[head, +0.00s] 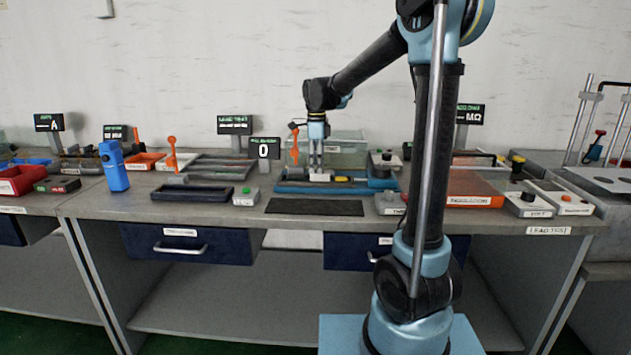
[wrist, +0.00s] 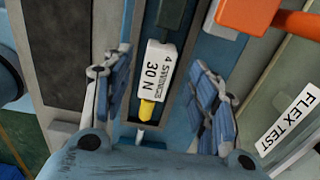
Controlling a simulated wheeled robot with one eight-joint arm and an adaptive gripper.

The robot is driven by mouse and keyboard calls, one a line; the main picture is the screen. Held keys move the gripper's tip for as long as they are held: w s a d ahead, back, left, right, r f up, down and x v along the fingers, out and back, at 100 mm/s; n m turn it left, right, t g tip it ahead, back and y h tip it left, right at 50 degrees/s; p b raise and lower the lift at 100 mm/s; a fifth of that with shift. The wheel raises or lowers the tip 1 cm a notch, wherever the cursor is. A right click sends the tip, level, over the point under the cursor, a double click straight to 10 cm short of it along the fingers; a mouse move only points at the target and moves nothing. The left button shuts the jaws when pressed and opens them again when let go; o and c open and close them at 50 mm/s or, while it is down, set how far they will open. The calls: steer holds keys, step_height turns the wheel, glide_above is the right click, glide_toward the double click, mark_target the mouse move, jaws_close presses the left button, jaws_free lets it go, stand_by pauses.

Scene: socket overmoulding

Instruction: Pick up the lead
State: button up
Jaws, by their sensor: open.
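My gripper (head: 316,160) is open above a blue fixture (head: 290,188) on the bench. Its two fingers also show in the wrist view (wrist: 160,92), spread either side of a white block (wrist: 154,70) marked "4 SWINGS 30 N". A short yellow piece (wrist: 147,108) with a pale stub lies at the end of the block, between the fingers and apart from them.
An orange lever (wrist: 248,14) and a "FLEX TEST" label (wrist: 290,120) are close to the right finger. A dark mat (head: 314,207) lies bare in front of the fixture. A dark tray (head: 192,193) is to the left, and a clear box (head: 345,150) stands behind.

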mark_target(317, 177)
steer(key=shift+f, duration=1.45)
steer(key=c, duration=1.3)
steer(key=shift+o, duration=0.2)
steer(key=shift+r, duration=0.1)
